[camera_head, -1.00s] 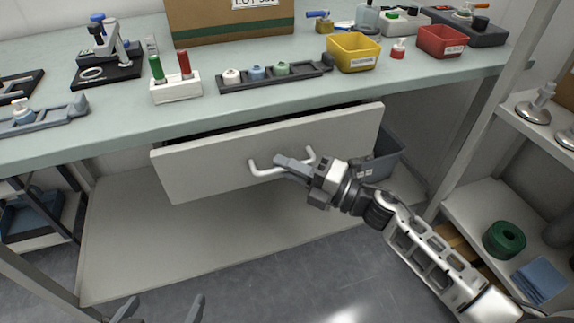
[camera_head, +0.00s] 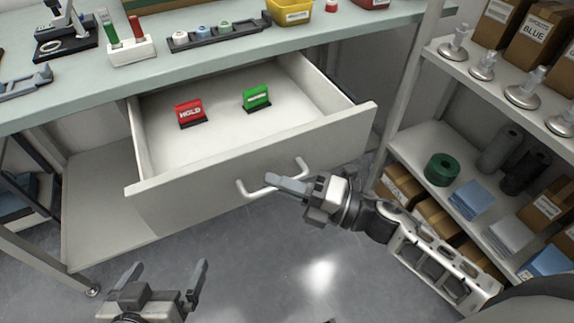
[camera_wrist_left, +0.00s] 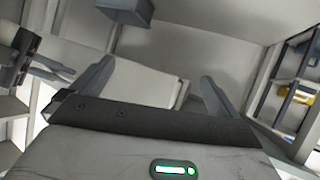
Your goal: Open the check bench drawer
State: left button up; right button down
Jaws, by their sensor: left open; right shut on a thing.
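The check bench drawer (camera_head: 262,165) is pulled well out from under the bench top (camera_head: 200,68) in the head view. Inside it stand a red HOLD sign (camera_head: 190,113) and a green sign (camera_head: 256,97). My right gripper (camera_head: 286,186) is shut on the drawer's curved handle (camera_head: 258,193) at the middle of the front panel. My left gripper (camera_head: 160,272) is open and empty, low in front of the drawer and apart from it. Its two spread fingers also show in the left wrist view (camera_wrist_left: 152,88).
A white holder (camera_head: 132,50) with a green and a red marker and a dark rack (camera_head: 215,36) of caps stand on the bench. A shelf unit (camera_head: 430,140) with boxes and rolls stands at the right. The floor before the drawer is clear.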

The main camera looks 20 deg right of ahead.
jog(key=shift+s, duration=0.4)
jog(key=shift+d, duration=0.1)
jog(key=c, duration=1.5)
grip_release()
jog(key=shift+c, duration=0.2)
jog(key=shift+o, duration=0.2)
jog(key=b+v, duration=0.1)
jog(key=v, duration=1.5)
